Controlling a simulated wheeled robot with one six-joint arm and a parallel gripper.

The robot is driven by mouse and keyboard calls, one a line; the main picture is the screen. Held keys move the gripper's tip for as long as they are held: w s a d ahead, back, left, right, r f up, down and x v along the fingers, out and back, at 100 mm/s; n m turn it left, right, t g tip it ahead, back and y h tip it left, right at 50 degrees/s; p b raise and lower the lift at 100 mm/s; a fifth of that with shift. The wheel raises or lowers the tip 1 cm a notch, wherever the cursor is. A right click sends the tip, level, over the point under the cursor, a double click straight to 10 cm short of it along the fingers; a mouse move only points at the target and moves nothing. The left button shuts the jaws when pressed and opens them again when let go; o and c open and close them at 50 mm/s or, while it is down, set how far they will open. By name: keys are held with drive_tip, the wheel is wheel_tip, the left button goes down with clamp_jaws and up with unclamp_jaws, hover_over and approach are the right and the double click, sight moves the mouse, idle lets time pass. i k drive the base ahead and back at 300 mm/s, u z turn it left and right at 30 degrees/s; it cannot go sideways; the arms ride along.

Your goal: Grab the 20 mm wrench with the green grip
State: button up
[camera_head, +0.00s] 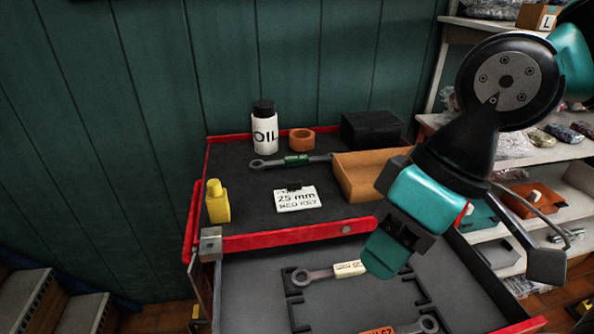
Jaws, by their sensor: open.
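The wrench with the green grip (297,160) lies flat on the dark top of the red cart, towards the back. Its ring end points left, and its right end reaches the orange-brown open box. No size marking is readable on it. My gripper (465,257) is open and empty, to the right of and nearer than the wrench, above the cart's right side. It is clear of the wrench. Part of its jaws is hard to make out against the shelves.
A white oil bottle (264,130), orange ring (302,140), black box (372,130), open box (352,188), yellow bottle (217,203) and "25 mm RED KEY" card (298,200) stand around. The lower drawer holds a cream-grip wrench (348,269) and an orange-labelled one (427,325). Shelves stand right.

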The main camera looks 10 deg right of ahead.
sight(299, 161)
drive_tip(key=k, duration=1.15)
drive_tip(key=u, duration=0.65)
drive_tip(key=i, duration=1.9)
drive_tip(key=z, duration=0.65)
